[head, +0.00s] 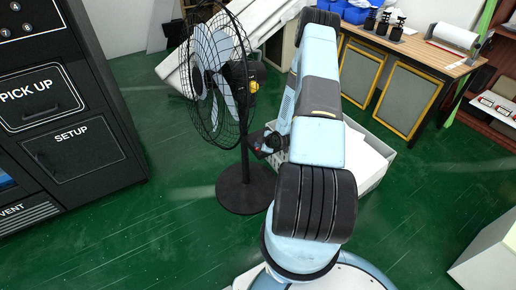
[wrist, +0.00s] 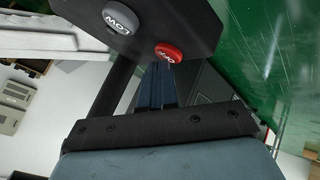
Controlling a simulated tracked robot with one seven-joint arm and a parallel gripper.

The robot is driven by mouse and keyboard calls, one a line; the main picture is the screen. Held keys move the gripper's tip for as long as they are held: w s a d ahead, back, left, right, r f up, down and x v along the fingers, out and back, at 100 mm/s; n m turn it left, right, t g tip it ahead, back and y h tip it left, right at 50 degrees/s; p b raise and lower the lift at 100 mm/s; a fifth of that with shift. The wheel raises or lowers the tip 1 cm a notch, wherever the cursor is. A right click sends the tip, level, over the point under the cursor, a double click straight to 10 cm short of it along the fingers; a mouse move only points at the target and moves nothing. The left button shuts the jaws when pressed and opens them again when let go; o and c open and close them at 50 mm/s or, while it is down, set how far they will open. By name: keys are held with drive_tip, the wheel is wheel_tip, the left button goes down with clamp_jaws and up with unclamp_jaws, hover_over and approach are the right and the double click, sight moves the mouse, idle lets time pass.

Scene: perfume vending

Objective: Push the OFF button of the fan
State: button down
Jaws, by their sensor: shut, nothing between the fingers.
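The fan (head: 217,80) stands on a round black base in the head view, left of my arm. Its dark control box (wrist: 160,25) fills the top of the wrist view. The red OFF button (wrist: 168,52) sits at the box's lower edge, its lettering upside down. The grey LOW button (wrist: 119,20) is to its left. My gripper (wrist: 157,68) is shut and empty, its fingertips right at the lower side of the OFF button. I cannot tell whether they touch it. In the head view my gripper (head: 269,144) is small beside the fan's pole.
A black machine (head: 72,115) with a pick-up hatch stands at the left. A white bin (head: 365,158) is behind my arm. A wooden table (head: 415,50) with dark bottles stands at the back right. Green floor is clear between the machine and fan.

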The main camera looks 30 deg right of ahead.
drive_tip(key=shift+r, duration=0.1)
idle(0.3)
drive_tip(key=shift+r, duration=0.7)
drive_tip(key=shift+r, duration=2.55)
